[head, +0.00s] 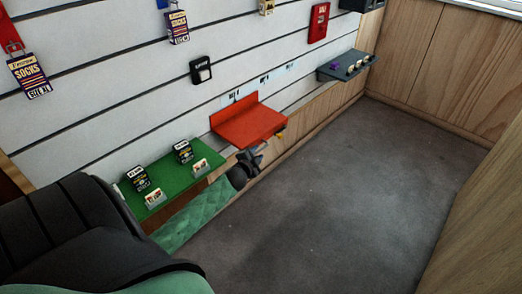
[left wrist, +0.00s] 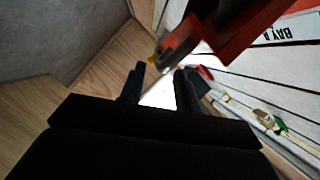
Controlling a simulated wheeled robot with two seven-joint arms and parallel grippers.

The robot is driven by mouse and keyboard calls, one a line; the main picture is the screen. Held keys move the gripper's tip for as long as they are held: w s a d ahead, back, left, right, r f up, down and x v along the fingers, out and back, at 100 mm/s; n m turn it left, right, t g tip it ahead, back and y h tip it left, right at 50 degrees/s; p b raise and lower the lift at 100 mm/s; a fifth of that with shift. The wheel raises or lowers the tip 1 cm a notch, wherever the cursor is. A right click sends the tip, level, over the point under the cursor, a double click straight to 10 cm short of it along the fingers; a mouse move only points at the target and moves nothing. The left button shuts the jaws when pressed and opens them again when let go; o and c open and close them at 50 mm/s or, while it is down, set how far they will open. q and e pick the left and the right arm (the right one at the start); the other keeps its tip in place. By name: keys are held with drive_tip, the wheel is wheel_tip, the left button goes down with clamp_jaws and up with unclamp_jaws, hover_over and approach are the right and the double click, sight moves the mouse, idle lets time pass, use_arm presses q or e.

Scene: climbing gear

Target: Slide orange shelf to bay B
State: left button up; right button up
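The orange-red shelf (head: 248,122) hangs on the white slatted wall, in the middle of the head view. A small yellow-orange part shows at its right front edge. My left gripper (head: 256,157) is just below and in front of the shelf. In the left wrist view the two dark fingers (left wrist: 160,88) stand apart with pale wall showing between them, and the shelf (left wrist: 235,35) is close beyond them. I cannot tell whether a finger touches it. A label reading "BAY A" (left wrist: 290,30) is on the wall there; the head view's labels (head: 265,80) are too small to read. My right gripper is out of view.
A green shelf (head: 172,172) with small boxes and cards is to the left. A grey shelf (head: 345,66) with small items is to the right. Sock packs (head: 28,76), a black device (head: 201,70) and a red box (head: 319,22) hang above. Grey floor (head: 350,190) is clear.

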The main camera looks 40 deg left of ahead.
sight(261, 149)
use_arm(q)
drive_tip(key=shift+x, duration=2.2)
drive_tip(key=shift+f, duration=0.1)
clamp_jaws()
